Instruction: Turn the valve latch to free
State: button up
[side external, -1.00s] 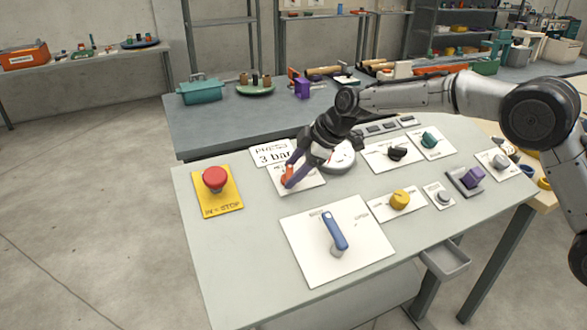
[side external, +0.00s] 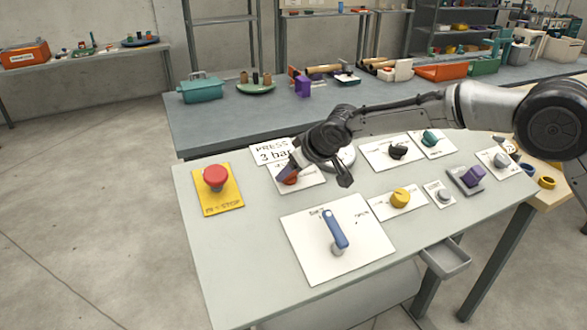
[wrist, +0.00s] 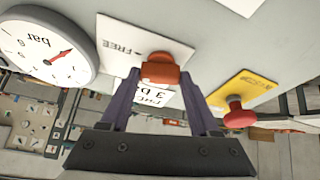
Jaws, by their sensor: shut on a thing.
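The valve latch (side external: 290,179) is a small orange-red handle on a white plate (side external: 313,180) at the panel's back left. In the wrist view the latch (wrist: 161,69) sits between my purple fingertips, with the word FREE and a small arrow printed beside it on the plate (wrist: 120,45). My gripper (wrist: 161,76) is shut on the latch, one finger at each side. In the side view my gripper (side external: 289,175) is turned over and partly hides the latch and plate. The exact angle of the latch is hard to tell.
A red stop button (side external: 214,178) on a yellow plate stands to the left. A round gauge (wrist: 45,45) is close beside the latch plate. A blue lever (side external: 335,229) stands in front, and several knobs, including a yellow one (side external: 400,198), lie to the right.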

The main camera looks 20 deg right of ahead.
jog(key=shift+a+m+h, duration=0.1)
jog(key=shift+m+h, duration=0.5)
jog(key=shift+m, duration=1.1)
jog(key=o, duration=1.4)
jog(key=shift+c, duration=0.2)
jog(key=v, duration=1.4)
jog(key=shift+a+f, duration=0.15)
jog(key=shift+f, duration=0.05)
jog(key=shift+s, duration=0.1)
